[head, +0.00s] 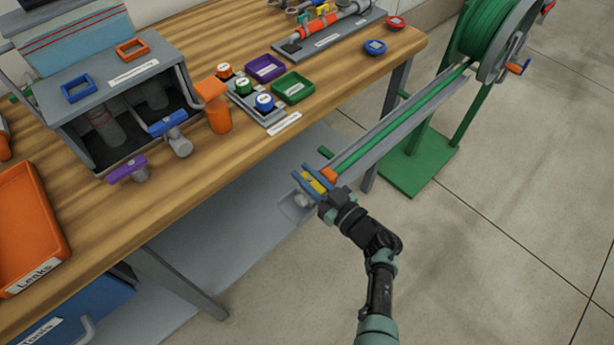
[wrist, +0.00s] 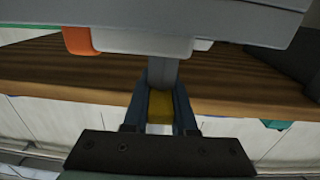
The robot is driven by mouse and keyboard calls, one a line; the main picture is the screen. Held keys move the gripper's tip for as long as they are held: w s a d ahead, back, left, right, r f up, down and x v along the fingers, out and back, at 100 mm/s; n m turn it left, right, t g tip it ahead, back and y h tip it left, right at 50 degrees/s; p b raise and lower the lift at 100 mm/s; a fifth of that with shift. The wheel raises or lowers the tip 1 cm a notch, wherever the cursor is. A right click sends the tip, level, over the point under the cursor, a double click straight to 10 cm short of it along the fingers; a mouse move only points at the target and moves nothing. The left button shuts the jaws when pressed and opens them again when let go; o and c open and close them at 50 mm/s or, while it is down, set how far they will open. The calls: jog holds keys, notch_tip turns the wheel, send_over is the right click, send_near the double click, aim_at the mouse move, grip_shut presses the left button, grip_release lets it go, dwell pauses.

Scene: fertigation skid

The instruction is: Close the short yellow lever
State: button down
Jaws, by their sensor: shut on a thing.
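The short yellow lever (head: 317,185) is at the near end of the long grey rail, beside the bench's front edge. My gripper (head: 300,173) has its two blue fingers on either side of it. In the wrist view the yellow lever (wrist: 160,108) lies between the fingers of my gripper (wrist: 161,92), which is shut on it. A grey post rises just beyond the lever in that view. The lever's far end and pivot are largely hidden by the fingers and the grey part above.
A green hose reel (head: 490,35) stands at the upper right. Open floor lies to the right.

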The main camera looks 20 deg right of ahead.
jog(key=shift+a+n+y, duration=0.1)
jog(key=shift+n+y, duration=0.2)
jog(key=shift+y, duration=0.1)
jog(key=c, duration=0.7)
grip_release()
jog(key=p+v, duration=0.2)
jog(key=v, duration=1.1)
jog(key=shift+r, duration=0.2)
